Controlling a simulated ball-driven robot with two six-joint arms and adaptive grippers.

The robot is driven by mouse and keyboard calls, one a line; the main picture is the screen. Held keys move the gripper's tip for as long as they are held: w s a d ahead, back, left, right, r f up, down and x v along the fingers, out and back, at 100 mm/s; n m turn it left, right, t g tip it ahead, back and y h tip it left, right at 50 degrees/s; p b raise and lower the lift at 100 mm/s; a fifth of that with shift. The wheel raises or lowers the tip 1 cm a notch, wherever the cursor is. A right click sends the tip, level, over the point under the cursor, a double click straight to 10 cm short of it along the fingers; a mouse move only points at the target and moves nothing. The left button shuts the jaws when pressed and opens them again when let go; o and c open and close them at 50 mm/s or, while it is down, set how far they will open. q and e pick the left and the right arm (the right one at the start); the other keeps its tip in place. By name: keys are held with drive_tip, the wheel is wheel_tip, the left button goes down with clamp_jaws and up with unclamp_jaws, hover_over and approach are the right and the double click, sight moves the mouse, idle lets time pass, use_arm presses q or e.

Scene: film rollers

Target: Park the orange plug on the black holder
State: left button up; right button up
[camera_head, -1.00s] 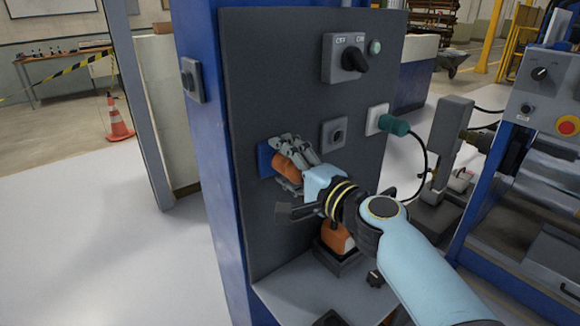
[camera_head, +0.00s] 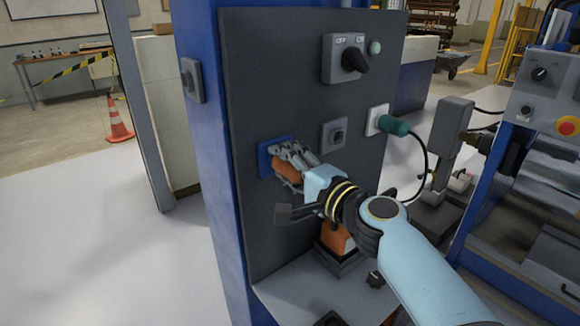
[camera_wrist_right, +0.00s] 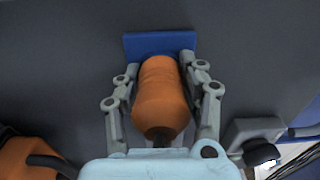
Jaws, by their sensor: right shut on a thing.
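The orange plug (camera_head: 286,168) is between the fingers of my right gripper (camera_head: 292,163), which is shut on it. It lies against or just in front of a blue plate (camera_head: 264,159) on the dark panel; I cannot tell whether it touches. The right wrist view shows the plug (camera_wrist_right: 161,95) between both fingers, its far end at the blue plate (camera_wrist_right: 135,45). Below, partly behind my right arm, a black block (camera_head: 341,264) with an orange piece (camera_head: 334,239) standing in it may be the black holder. My left gripper is not in view.
The dark panel (camera_head: 262,80) carries a rotary switch (camera_head: 346,58), a grey socket (camera_head: 333,133) and a green plug (camera_head: 393,125) with a black cable. A grey shelf (camera_head: 285,295) juts out below. A blue-framed machine stands at the right.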

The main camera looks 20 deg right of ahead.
drive_tip(key=shift+r, duration=0.1)
clamp_jaws()
drive_tip(key=shift+s, duration=0.15)
drive_tip(key=shift+s+d, duration=0.15)
drive_tip(key=shift+s, duration=0.1)
drive_tip(key=shift+s+d, duration=0.25)
drive_tip(key=shift+s, duration=0.65)
drive_tip(key=shift+v, duration=1.65)
